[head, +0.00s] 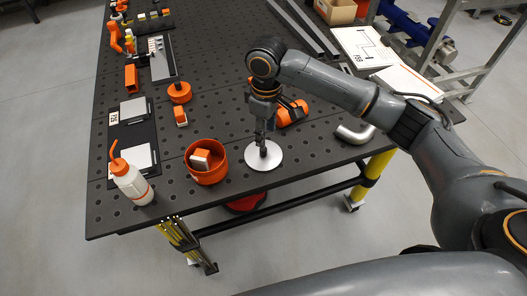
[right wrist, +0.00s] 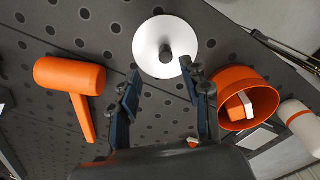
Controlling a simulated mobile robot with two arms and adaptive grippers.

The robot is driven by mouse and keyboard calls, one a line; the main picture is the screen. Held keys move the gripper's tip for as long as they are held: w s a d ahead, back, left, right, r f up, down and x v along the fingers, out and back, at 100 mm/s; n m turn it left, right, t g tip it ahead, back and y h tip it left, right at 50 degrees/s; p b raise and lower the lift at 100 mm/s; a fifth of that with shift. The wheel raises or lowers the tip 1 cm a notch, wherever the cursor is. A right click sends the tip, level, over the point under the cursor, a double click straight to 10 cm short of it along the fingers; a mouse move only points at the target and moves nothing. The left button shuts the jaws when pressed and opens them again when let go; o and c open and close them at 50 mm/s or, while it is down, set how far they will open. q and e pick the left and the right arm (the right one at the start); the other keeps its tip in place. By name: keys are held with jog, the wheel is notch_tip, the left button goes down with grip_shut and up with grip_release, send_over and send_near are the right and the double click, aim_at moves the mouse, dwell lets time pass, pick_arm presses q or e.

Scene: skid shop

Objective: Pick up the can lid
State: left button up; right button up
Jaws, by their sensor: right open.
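The can lid is a flat white disc (head: 272,157) with a dark grey knob at its centre. It lies on the dark perforated table near the front edge. In the right wrist view the lid (right wrist: 150,58) shows whole, with its knob (right wrist: 165,52) just beyond the fingertips. My right gripper (head: 263,146) points down above the lid. In the right wrist view its fingers (right wrist: 160,68) are apart, on either side of the knob's line, with nothing between them. My left gripper is not in view.
An orange can (head: 221,172) holding small blocks stands left of the lid. An orange mallet (right wrist: 70,75) lies on the other side, near a metal pipe elbow (head: 355,133). A white squeeze bottle (head: 133,184) stands at the front left. The perforated table (head: 218,115) has bare room behind the can.

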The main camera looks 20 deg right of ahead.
aim_at(263, 153)
jog(key=f, duration=0.1)
jog(key=f+p, duration=0.1)
jog(key=f, duration=0.1)
jog(key=f+p, duration=0.1)
jog(key=f, duration=0.1)
jog(key=shift+s+a+f, duration=0.2)
jog(key=shift+a+f, duration=0.05)
jog(key=shift+a, duration=0.1)
jog(key=shift+f, duration=0.25)
grip_shut()
